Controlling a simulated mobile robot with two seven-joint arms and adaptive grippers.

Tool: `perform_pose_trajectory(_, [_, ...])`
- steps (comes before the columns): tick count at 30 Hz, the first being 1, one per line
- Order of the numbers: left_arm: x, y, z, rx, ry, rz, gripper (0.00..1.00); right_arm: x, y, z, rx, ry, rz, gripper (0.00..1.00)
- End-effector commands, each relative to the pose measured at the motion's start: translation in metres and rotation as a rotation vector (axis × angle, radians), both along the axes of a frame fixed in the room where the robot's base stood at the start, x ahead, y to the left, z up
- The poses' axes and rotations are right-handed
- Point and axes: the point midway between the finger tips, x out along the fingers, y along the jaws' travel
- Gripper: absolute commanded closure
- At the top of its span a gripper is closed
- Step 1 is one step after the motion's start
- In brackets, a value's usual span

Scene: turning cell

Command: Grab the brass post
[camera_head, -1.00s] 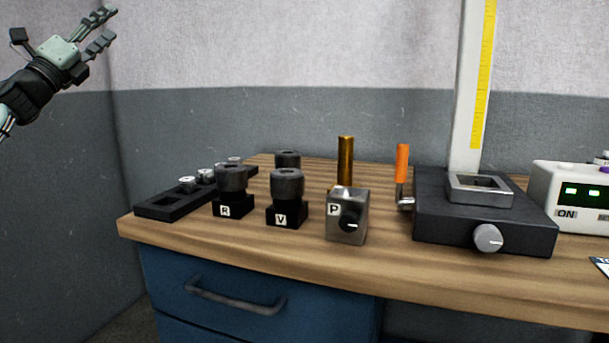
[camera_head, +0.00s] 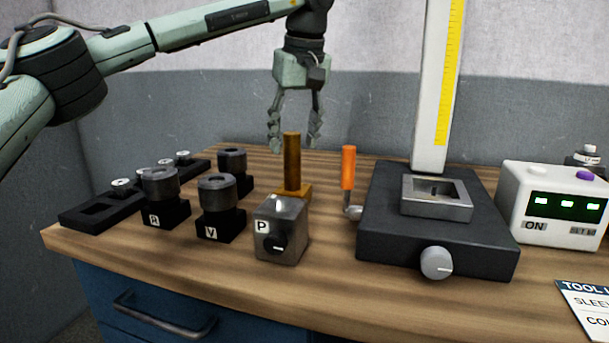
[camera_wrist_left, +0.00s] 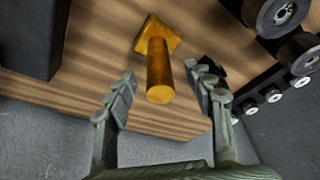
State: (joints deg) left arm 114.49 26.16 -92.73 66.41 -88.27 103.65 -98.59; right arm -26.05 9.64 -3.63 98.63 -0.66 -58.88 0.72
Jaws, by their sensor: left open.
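The brass post (camera_head: 292,162) stands upright on a square brass base on the wooden bench, behind the metal block marked P. My left gripper (camera_head: 295,146) points down over it, open, with its fingertips around the level of the post's top. In the left wrist view the post (camera_wrist_left: 159,75) shows with its square base, and its near end lies between the two spread fingers of the left gripper (camera_wrist_left: 166,84). Neither finger visibly touches it. My right gripper is not in view.
The block P (camera_head: 281,229) stands just in front of the post. An orange-handled lever (camera_head: 348,168) and a dark fixture (camera_head: 438,238) are to its right. Dark holders marked R (camera_head: 164,197) and V (camera_head: 220,207) stand to its left. A white display box (camera_head: 553,206) is far right.

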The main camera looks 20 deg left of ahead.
Motion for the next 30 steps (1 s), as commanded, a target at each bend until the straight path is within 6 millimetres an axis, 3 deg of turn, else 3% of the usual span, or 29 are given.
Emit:
perform_pose_trajectory(8, [0.006,0.008,-0.028,0.017,0.007,-0.002,0.47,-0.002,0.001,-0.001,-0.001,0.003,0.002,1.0])
perform_pose_trajectory(18, [0.02,0.016,-0.069,0.014,0.005,-0.003,0.47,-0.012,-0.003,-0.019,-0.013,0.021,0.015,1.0])
perform_pose_trajectory(26, [0.021,0.016,-0.073,0.012,0.003,-0.002,0.47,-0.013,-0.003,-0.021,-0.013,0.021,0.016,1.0])
perform_pose_trajectory(30, [0.021,0.016,-0.073,0.012,0.003,-0.002,0.62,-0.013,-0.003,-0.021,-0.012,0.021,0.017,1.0])
